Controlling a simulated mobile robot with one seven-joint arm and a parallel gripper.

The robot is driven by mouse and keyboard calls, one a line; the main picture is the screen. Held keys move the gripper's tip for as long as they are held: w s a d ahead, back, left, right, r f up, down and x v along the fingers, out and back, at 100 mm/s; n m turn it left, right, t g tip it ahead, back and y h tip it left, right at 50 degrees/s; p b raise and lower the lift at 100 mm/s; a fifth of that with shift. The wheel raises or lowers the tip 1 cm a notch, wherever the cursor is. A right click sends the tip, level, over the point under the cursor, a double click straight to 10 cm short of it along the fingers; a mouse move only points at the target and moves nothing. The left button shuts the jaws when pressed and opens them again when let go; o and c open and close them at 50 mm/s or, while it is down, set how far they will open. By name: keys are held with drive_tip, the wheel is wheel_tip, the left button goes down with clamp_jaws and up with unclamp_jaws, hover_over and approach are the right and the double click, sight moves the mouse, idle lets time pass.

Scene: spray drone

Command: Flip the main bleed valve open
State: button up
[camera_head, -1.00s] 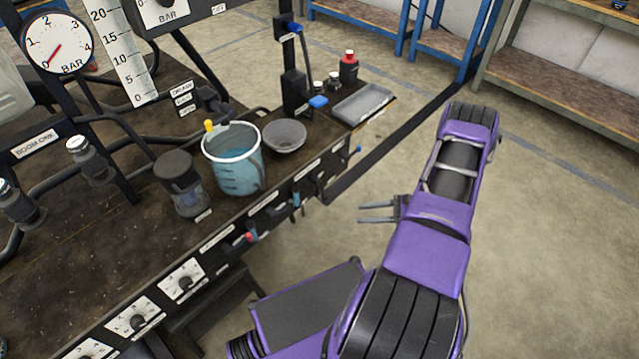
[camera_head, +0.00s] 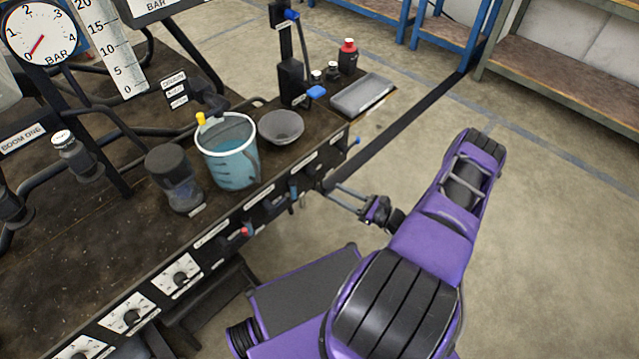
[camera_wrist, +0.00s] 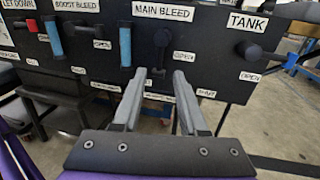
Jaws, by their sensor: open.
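The main bleed valve (camera_wrist: 158,60) is a small black fitting under the MAIN BLEED label (camera_wrist: 163,12) in the wrist view. Its short dark handle seems to hang down, toward the SHUT label (camera_wrist: 159,97); an OPEN label (camera_wrist: 184,56) is at its right. My gripper (camera_wrist: 154,76) is open and empty, its two grey fingers pointing at the panel with the valve between them in the picture. I cannot tell the remaining gap. In the head view my gripper (camera_head: 345,198) is beside the bench's front edge, where the valve is hard to make out.
A blue upright cylinder (camera_wrist: 125,46) stands just left of the valve. The tank valve (camera_wrist: 250,50) is at the right, the boost bleed valve (camera_wrist: 77,30) at the left. On the bench are a bucket (camera_head: 228,165) and a bowl (camera_head: 281,127). Floor right of the bench is clear.

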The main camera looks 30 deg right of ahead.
sight(319, 184)
drive_tip(key=x, duration=0.7)
drive_tip(key=shift+w+a, duration=0.1)
drive_tip(key=shift+w, duration=0.15)
clamp_jaws()
